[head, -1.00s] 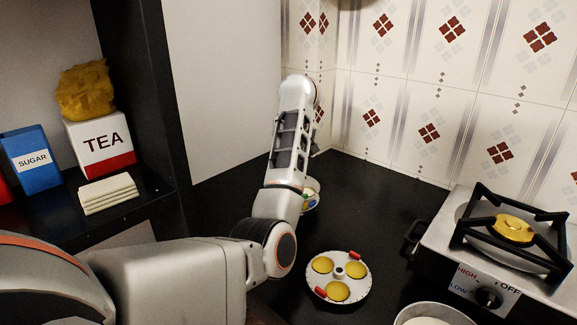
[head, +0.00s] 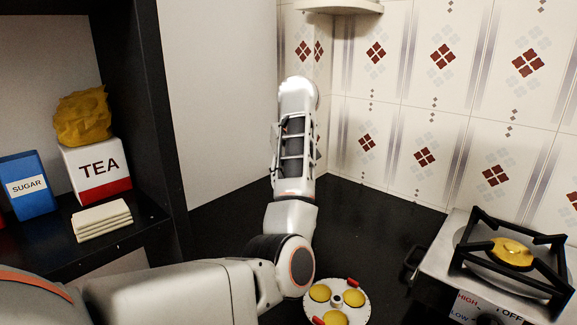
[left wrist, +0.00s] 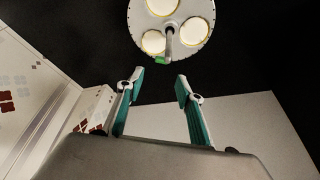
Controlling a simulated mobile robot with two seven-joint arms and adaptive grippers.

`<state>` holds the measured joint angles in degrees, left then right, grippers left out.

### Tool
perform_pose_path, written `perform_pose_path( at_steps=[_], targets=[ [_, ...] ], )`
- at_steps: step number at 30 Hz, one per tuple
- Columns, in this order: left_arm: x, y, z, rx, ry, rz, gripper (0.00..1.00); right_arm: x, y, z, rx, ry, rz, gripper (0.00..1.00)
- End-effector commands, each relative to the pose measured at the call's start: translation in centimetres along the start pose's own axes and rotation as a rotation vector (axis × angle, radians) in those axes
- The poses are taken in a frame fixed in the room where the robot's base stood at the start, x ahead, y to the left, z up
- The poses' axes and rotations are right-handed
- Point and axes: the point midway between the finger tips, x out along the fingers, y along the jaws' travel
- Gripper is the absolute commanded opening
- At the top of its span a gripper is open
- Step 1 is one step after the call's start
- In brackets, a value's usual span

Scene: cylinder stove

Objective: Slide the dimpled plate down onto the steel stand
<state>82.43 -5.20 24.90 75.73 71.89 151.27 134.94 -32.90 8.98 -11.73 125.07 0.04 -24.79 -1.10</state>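The arm hides this gripper in the head view. My right gripper is not in view.
A stove (head: 428,265) with a black grate and brass burner stands at the right. A shelf (head: 155,211) at the left holds a tea box (head: 95,175), a sugar box (head: 28,186) and folded cloths (head: 101,221). Tiled walls close the back.

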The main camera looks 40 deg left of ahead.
Motion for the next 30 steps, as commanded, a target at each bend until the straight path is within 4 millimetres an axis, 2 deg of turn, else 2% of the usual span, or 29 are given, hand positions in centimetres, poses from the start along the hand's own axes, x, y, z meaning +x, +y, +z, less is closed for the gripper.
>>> perform_pose_path(
  at_steps=[3,10,30],
  targets=[
    [-2.4,0.1,0.0,-0.001,0.000,0.005,0.37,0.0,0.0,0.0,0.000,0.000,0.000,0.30],
    [-5.1,0.1,0.0,0.001,-0.001,0.002,0.37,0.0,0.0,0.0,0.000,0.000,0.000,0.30],
    [-5.7,0.0,0.0,0.000,0.000,0.000,0.37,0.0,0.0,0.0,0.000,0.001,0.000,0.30]
  ],
)
